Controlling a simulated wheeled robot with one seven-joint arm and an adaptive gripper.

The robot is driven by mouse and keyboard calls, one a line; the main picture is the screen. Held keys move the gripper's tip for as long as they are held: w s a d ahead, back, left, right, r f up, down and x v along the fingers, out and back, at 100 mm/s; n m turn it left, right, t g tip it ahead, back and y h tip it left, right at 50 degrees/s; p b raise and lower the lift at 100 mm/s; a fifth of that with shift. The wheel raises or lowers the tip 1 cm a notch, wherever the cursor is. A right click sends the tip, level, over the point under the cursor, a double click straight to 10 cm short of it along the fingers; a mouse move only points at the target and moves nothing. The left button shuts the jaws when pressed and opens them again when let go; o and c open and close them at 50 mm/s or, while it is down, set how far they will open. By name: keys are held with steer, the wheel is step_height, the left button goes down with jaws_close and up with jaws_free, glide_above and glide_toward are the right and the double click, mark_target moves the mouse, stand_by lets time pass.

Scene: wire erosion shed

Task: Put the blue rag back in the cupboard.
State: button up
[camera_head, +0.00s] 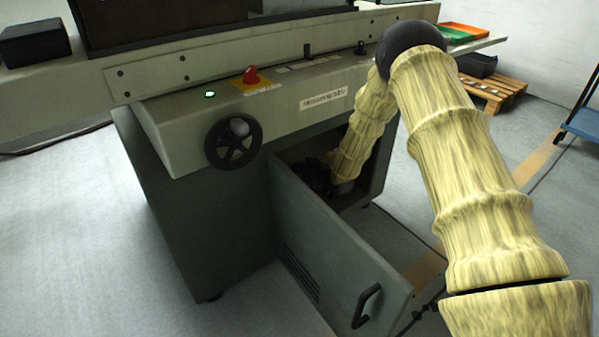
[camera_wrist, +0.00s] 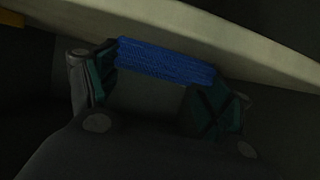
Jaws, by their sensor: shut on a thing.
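The blue rag (camera_wrist: 166,61) shows in the wrist view as a ribbed blue bundle spanning the space between the fingertips. My gripper (camera_wrist: 158,80) is shut on it. The cupboard (camera_head: 374,178) is the open compartment under the machine's control panel in the head view. Its door (camera_head: 335,255) stands swung open toward the camera. My arm reaches into the opening, and my gripper (camera_head: 316,177) is a dark shape inside it. The rag is hidden in the head view. It is too dark to tell whether the rag touches the cupboard floor.
The door with its black handle (camera_head: 366,305) stands out left of my arm. A handwheel (camera_head: 233,142) and a red knob (camera_head: 252,76) are on the panel above. A pale slanting edge (camera_wrist: 235,42) lies beyond the rag. A pallet (camera_head: 495,92) stands at the back right.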

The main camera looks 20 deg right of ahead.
steer(key=shift+f, duration=0.15)
steer(key=o, duration=0.9)
steer(key=shift+r, duration=0.2)
steer(key=shift+s+d+r, duration=0.15)
steer(key=shift+s+r, duration=0.05)
steer(key=shift+s, duration=0.1)
steer(key=shift+p+v, duration=2)
steer(key=shift+v, duration=3.65)
